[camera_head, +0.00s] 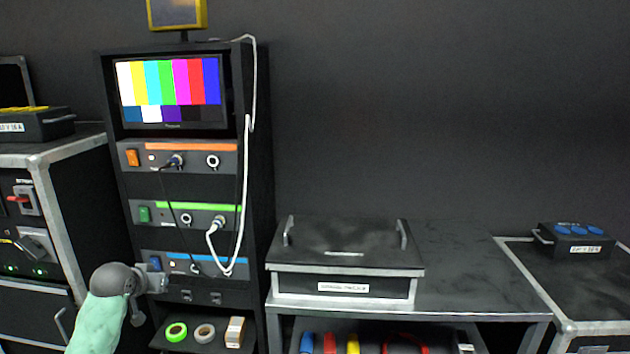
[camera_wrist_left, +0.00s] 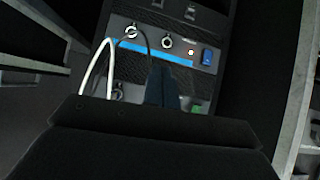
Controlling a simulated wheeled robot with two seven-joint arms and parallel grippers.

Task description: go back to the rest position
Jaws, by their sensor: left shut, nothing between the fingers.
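My left gripper (camera_head: 158,281) comes in from the lower left in the head view, in front of the lower left part of the rack. In the left wrist view its dark fingers (camera_wrist_left: 164,88) are together with nothing between them, in front of the blue-striped unit (camera_wrist_left: 150,52). That unit also shows in the head view (camera_head: 212,266), partly hidden at its left end. A black cable (camera_head: 170,200) hangs from the orange-striped unit (camera_head: 190,147) towards the blue-striped one. A white cable (camera_head: 241,180) runs down the rack's right side and loops up to the green-striped unit (camera_head: 200,207).
The rack's monitor (camera_head: 170,92) shows colour bars. Tape rolls (camera_head: 176,331) lie on the shelf below. A flight case (camera_head: 60,180) stands close on the left. A lidded box (camera_head: 345,285) sits on the bench (camera_head: 465,265) at right. The wall area above the bench is clear.

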